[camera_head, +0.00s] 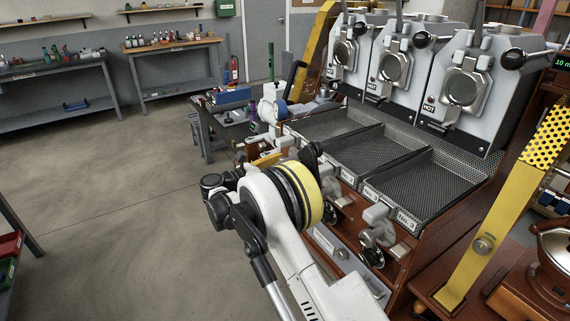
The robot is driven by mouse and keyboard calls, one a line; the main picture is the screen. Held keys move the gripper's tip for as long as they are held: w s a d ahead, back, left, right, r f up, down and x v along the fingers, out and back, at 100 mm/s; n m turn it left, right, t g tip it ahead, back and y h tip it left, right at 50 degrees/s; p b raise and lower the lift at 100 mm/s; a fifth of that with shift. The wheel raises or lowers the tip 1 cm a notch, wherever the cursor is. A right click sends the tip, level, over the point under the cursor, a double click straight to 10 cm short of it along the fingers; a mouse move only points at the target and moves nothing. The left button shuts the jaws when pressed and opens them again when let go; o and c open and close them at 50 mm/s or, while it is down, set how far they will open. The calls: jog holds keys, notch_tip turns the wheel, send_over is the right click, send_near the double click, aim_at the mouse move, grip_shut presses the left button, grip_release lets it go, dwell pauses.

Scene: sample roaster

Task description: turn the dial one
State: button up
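The roaster has a front panel of brown wood below three mesh trays, with tags reading No. 2 and No. 3 legible. A dark round dial (373,256) sits below the No. 3 tag (407,220). Another dark dial (329,214) sits below the No. 2 tag (347,177), partly behind my arm. The first dial, farther left, cannot be made out clearly behind my arm. My white arm, with a yellow-ringed joint, rises from the bottom centre across the panel's left part. My gripper's fingertips cannot be made out, nor any contact with a dial.
Three hoppered drums with black ball handles (422,40) stand behind the trays (432,184). A yellow post (485,240) and a copper-coloured bowl (556,248) stand at right. A small cluttered table stands beyond my arm. Open floor (110,200) lies to the left.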

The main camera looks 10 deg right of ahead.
jog(key=shift+c, duration=0.5)
grip_shut()
